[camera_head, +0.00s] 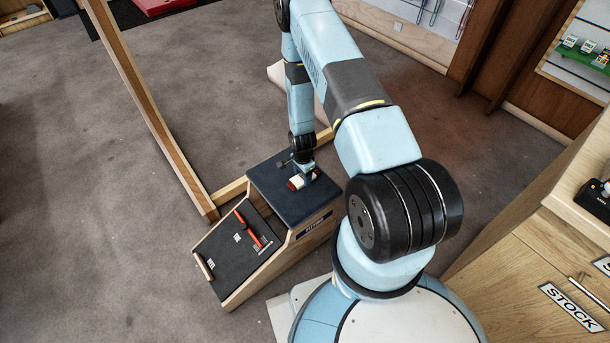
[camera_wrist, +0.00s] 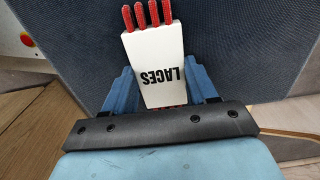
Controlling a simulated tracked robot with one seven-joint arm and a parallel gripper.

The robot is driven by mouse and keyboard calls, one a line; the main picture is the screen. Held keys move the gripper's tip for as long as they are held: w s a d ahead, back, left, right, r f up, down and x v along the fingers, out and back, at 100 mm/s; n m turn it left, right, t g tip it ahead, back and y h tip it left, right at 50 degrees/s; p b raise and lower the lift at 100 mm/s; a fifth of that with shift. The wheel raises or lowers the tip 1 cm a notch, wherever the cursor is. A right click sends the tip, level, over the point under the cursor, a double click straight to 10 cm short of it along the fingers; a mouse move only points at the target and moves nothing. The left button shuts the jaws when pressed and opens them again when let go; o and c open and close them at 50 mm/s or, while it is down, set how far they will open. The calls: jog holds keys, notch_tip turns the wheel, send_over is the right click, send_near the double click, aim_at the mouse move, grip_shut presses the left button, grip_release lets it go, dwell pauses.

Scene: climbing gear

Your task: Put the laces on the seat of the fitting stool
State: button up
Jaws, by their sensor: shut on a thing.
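The laces (camera_wrist: 156,55) are a bundle of red cords in a white wrapper printed LACES. They show in the wrist view between the two blue fingers of my gripper (camera_wrist: 160,92), which is shut on them. In the head view the laces (camera_head: 296,182) look like a small red and white packet at the dark padded seat of the fitting stool (camera_head: 267,181). My gripper (camera_head: 303,176) is over this seat, pointing down. The seat also fills much of the wrist view behind the laces (camera_wrist: 240,40). I cannot tell whether the laces touch it.
The stool's sloping dark ramp (camera_head: 222,262) holds an orange-red tool-like item (camera_head: 248,228). A wooden cabinet marked STOCK (camera_head: 520,265) is at the right. Grey carpet at the left is clear.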

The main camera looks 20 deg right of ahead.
jog(key=o, duration=1)
